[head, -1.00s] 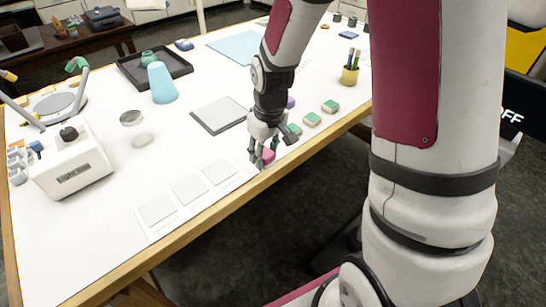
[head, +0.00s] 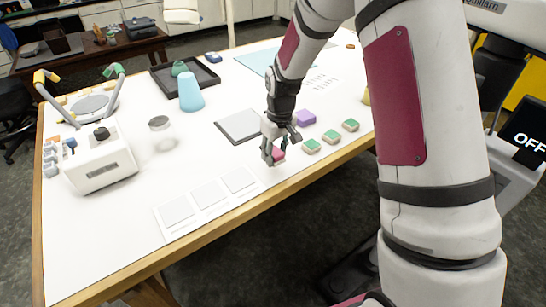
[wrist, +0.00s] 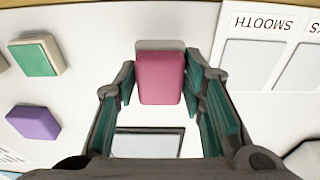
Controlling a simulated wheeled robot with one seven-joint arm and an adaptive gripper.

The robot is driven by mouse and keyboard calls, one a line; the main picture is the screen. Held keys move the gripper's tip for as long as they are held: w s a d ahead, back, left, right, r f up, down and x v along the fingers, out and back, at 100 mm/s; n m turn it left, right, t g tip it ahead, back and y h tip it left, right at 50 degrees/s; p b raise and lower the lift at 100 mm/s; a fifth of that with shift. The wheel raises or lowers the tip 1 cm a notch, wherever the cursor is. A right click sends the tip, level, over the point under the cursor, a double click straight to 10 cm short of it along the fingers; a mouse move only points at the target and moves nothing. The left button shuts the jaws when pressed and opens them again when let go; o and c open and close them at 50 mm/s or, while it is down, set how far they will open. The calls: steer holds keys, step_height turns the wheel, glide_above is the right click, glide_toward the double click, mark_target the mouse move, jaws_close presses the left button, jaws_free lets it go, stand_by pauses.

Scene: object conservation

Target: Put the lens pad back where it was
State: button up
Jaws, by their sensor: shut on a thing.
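My gripper (head: 276,147) is shut on a pink pad (wrist: 160,80) with a pale base, held between both fingers. In the head view the pink pad (head: 279,154) shows just below the fingers, close to the table's front edge. I cannot tell whether it is clear of the table. The wrist view shows my gripper (wrist: 160,66) with one finger on each side of the pad. No pad has a readable name, so I take the held pink one as the lens pad. Green pads (head: 331,136) stand in a row to its right.
A purple block (head: 306,118) and a grey plate (head: 232,121) lie behind my gripper. A card with grey squares (head: 207,212) lies to the left; "SMOOTH" reads upside down in the wrist view. A blue cone (head: 190,92) stands farther back. White table around the card is bare.

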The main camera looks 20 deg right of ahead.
steer(key=shift+w, duration=0.65)
steer(key=shift+w+f+p, duration=0.2)
steer(key=shift+f+p, duration=0.05)
steer(key=shift+f, duration=0.7)
steer(key=shift+w+f+p, duration=0.15)
steer(key=shift+f+p, duration=0.1)
steer(key=shift+f, duration=0.65)
steer(key=shift+f, duration=0.15)
steer(key=o, duration=1.2)
